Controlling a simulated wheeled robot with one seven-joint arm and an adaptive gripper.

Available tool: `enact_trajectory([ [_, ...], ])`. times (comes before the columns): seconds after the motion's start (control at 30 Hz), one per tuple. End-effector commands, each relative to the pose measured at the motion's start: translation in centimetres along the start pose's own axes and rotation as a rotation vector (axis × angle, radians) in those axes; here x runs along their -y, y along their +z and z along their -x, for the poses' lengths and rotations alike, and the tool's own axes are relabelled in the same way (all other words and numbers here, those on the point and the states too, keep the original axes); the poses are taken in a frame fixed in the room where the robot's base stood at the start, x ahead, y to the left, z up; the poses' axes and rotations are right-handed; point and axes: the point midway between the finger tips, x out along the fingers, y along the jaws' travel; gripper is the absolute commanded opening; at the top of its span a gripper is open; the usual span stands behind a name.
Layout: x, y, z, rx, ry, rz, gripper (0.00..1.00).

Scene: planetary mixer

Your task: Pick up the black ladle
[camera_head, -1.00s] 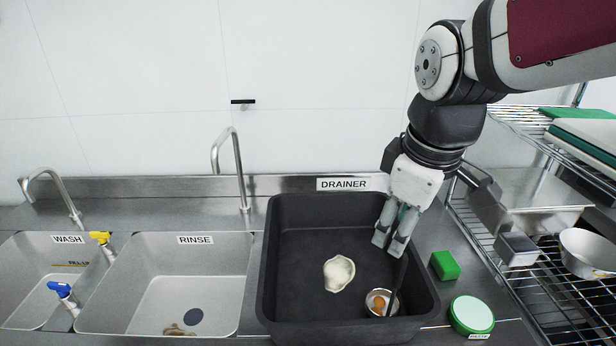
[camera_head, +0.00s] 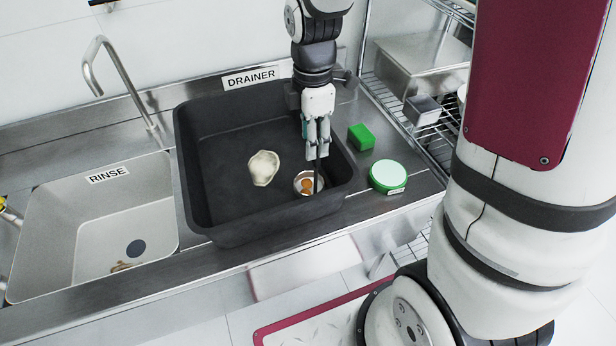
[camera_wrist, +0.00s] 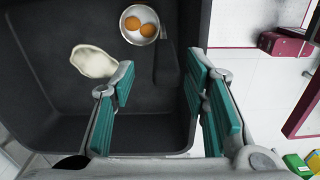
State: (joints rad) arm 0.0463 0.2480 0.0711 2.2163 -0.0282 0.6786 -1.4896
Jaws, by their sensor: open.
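The black ladle stands in the dark drainer basin (camera_head: 215,190). Its thin black handle (camera_head: 318,180) rises from a small round metal bowl (camera_head: 296,190) holding brown-orange pieces, near the basin's front right. My gripper (camera_head: 317,157) points down over the handle, its fingers apart. In the wrist view, the dark handle (camera_wrist: 165,65) lies between the open green-padded fingers of my gripper (camera_wrist: 162,85), with the metal bowl (camera_wrist: 140,36) beyond them. I see no finger touching the handle. The handle's upper end is hidden by the fingers in the head view.
A pale flat piece (camera_head: 264,168) lies on the basin floor left of the bowl. The basin's right wall is close to my gripper. A green block (camera_head: 361,137) and a round green-and-white container (camera_head: 388,176) sit on the counter at right. A wire rack stands beyond.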

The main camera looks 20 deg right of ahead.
Motion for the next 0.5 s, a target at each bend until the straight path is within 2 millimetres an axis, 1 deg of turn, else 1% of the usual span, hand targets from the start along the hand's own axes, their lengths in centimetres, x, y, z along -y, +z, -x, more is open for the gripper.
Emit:
enact_trajectory([
  [0.03, 0.1, 0.0, -0.5, 0.0, -0.004, 0.0, 0.42],
  [0.17, 0.1, 0.1, -1.1, 0.0, -0.001, -0.001, 0.42],
  [0.27, 0.3, 0.3, -1.9, 0.0, -0.003, -0.002, 0.42],
  [0.43, 0.9, 1.1, -4.2, 0.0, -0.006, -0.002, 0.42],
  [0.5, 0.7, 0.9, -5.1, 0.0, -0.005, -0.001, 0.42],
])
